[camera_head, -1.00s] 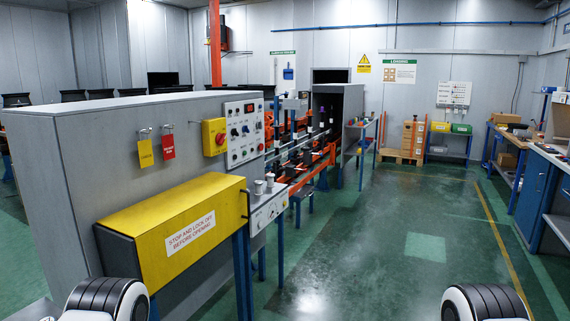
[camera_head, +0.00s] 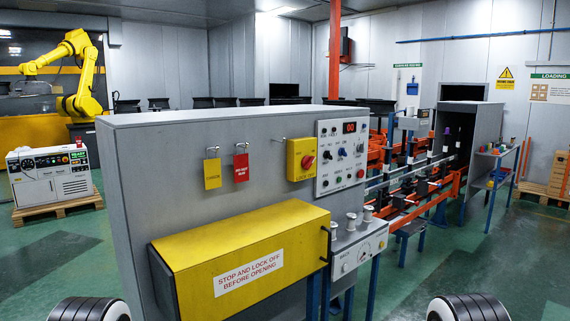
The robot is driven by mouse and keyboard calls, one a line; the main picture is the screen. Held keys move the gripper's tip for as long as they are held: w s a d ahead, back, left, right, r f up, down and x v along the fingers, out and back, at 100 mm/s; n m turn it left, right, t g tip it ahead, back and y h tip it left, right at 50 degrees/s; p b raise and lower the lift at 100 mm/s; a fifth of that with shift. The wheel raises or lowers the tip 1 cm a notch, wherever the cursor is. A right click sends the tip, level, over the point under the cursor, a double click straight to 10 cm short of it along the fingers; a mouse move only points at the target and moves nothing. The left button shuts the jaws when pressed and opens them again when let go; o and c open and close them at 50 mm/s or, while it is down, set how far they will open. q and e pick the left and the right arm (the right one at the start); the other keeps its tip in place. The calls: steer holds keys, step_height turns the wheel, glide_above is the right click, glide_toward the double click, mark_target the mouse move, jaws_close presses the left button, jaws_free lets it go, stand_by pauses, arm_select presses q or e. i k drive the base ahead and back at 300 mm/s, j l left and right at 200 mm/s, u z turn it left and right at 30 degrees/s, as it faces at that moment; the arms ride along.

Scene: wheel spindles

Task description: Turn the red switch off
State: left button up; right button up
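The red switch (camera_head: 308,161) is a red rotary knob on a yellow box (camera_head: 293,174). The box is mounted on the grey machine panel, left of the white control panel. The knob is small in the view, and I cannot tell its exact setting. Only rounded black-and-white parts of my arms show at the bottom left and bottom right edges. Neither gripper is in the picture.
A yellow cover (camera_head: 240,258) with a warning label juts out below the switch. A yellow tag (camera_head: 212,173) and a red tag (camera_head: 241,167) hang left of it. The white control panel (camera_head: 341,158) is beside it. Green floor (camera_head: 450,270) is clear at right.

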mark_target(308, 162)
steer(key=i+l+u, duration=0.15)
steer(key=l+u, duration=0.2)
steer(key=i+l+u, duration=0.1)
steer(key=l+u, duration=0.25)
steer(key=l, duration=0.2)
steer(key=i+l+u, duration=0.1)
steer(key=l+u, duration=0.25)
steer(key=l, duration=0.15)
